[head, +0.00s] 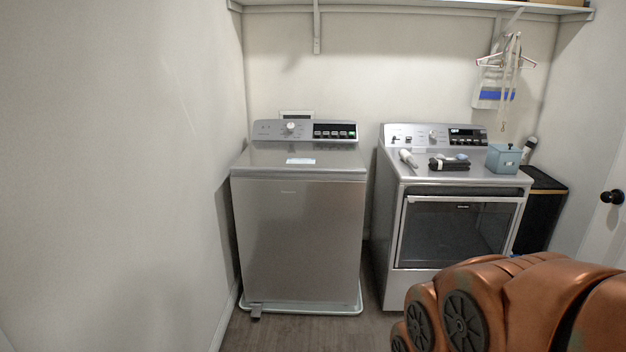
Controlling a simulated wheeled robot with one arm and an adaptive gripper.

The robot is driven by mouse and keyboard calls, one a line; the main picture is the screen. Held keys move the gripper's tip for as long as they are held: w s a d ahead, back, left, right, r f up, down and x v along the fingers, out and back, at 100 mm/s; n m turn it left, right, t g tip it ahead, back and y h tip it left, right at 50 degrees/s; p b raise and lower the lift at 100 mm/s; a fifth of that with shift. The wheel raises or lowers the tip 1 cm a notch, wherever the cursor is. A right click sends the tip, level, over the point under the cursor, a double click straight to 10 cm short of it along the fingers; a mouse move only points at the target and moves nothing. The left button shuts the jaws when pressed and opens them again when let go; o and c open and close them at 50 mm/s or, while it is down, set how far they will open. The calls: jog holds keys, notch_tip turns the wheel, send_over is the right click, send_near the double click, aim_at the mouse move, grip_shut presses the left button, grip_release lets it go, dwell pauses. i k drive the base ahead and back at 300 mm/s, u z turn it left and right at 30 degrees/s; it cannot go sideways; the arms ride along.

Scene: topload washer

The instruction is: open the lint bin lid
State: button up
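A small blue-grey box with a lid and a small knob on top (504,159) stands on the right part of the dryer top. It looks like the lint bin, and its lid appears shut. My copper-coloured arm fills the lower right, in front of the dryer and well below the box. My gripper's fingers do not show in the head view.
The dryer (462,238) carries a white bottle-like item (407,158) and a dark folded cloth (449,164) left of the box. A washer (300,240) stands left. A black bin (541,210) stands right of the dryer. Hangers (506,62) hang above.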

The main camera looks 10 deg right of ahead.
aim_at(502, 147)
jog(key=z, duration=0.25)
jog(key=i, duration=1.75)
jog(key=z, duration=0.65)
jog(key=i, duration=1.45)
jog(key=z, duration=0.1)
